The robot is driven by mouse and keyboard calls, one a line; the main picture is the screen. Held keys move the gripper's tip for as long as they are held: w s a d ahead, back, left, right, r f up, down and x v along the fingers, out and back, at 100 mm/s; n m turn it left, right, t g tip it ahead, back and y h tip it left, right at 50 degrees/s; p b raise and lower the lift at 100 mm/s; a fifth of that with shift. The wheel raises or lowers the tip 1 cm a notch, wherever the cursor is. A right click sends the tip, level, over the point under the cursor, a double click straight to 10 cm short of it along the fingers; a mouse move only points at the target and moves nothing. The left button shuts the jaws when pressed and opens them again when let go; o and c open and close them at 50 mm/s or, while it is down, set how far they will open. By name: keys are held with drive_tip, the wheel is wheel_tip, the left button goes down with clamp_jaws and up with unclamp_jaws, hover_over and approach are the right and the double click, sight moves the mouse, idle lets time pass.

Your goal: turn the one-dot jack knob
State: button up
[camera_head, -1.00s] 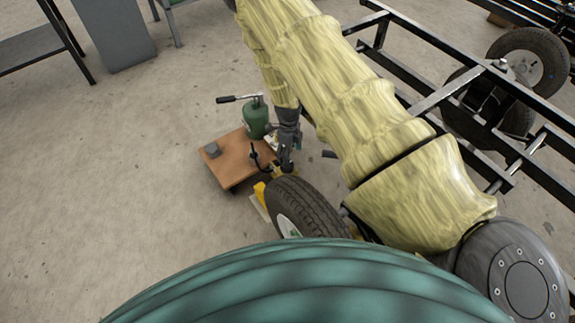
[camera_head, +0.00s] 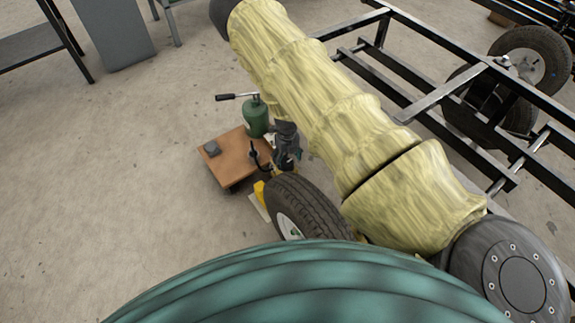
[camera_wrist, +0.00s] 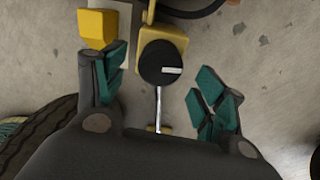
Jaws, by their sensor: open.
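In the wrist view a round black knob (camera_wrist: 155,63) with a white bar mark sits on a yellow jack body (camera_wrist: 176,36); I cannot make out a dot. A thin silver rod (camera_wrist: 159,108) runs from the knob side toward my palm. My gripper (camera_wrist: 157,78) is open, with one teal-padded finger left of the knob and one right of it, both apart from it. In the head view my gripper (camera_head: 287,150) is beside the tyre, and the yellow jack parts (camera_head: 260,189) are partly hidden by the tyre.
A tyre (camera_head: 310,205) stands close to my gripper and shows at the wrist view's left. A yellow block (camera_wrist: 97,27) lies left of the knob. A wooden cart (camera_head: 228,165) carries a green bottle-like tool (camera_head: 256,120).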

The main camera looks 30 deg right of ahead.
sight(287, 163)
drive_tip(key=shift+f+b, duration=0.35)
drive_tip(key=shift+f, duration=1.65)
drive_tip(key=c, duration=1)
